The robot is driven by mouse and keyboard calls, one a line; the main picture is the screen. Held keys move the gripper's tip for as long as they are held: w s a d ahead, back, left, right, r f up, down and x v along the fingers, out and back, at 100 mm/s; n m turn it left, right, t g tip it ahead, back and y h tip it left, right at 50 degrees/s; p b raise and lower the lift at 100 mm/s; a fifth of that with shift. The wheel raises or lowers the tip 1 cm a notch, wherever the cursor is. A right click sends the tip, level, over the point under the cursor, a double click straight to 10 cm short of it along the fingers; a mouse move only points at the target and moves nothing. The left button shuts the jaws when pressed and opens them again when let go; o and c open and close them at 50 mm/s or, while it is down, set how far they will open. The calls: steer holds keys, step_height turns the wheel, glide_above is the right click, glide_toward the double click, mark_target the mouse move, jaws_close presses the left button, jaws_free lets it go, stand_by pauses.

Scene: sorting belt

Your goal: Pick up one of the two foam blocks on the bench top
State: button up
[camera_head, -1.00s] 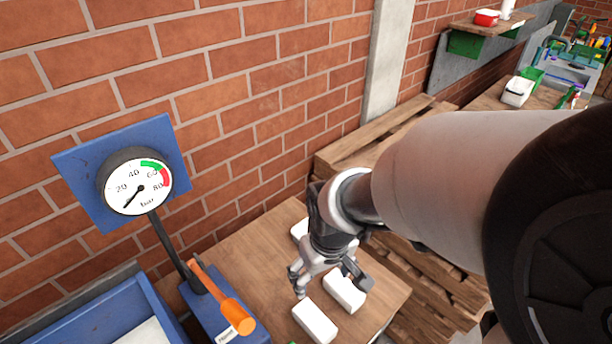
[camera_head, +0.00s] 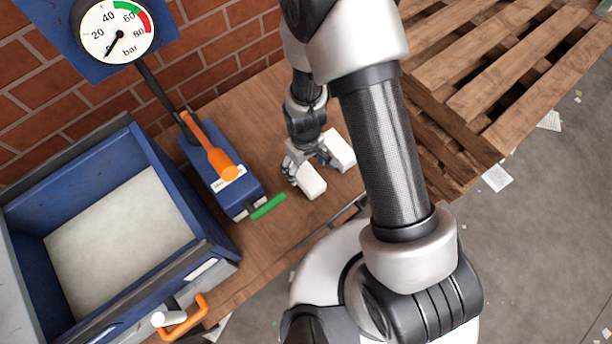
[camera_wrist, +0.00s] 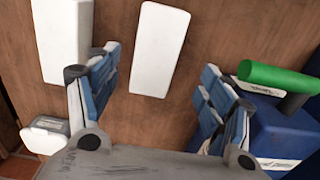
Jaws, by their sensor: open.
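Two white foam blocks lie on the wooden bench top (camera_head: 262,215). The nearer block (camera_head: 311,181) shows in the middle of the wrist view (camera_wrist: 160,48). The other block (camera_head: 340,150) lies to its right in the head view, and at the upper left of the wrist view (camera_wrist: 62,38). My gripper (camera_head: 306,160) is open and empty, pointing down close behind the blocks. In the wrist view its fingertips (camera_wrist: 157,80) stand apart, with the middle block lying ahead between their lines. I cannot tell the exact height of the fingertips above the bench.
A blue device with an orange lever (camera_head: 213,150) and a green handle (camera_head: 268,207) stands left of the blocks. A blue bin (camera_head: 150,150) is farther left. A white-topped object (camera_wrist: 45,135) lies near the left finger in the wrist view. Pallets (camera_head: 500,75) stand at the right.

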mark_target(306, 181)
steer(key=f+b, duration=0.1)
steer(key=f, duration=0.5)
steer(key=f+b, duration=0.1)
steer(key=f, duration=0.2)
steer(key=shift+w+d+f+b, duration=0.1)
steer(key=shift+w+d+b, duration=0.1)
steer(key=shift+w+b, duration=0.1)
steer(key=c, duration=0.8)
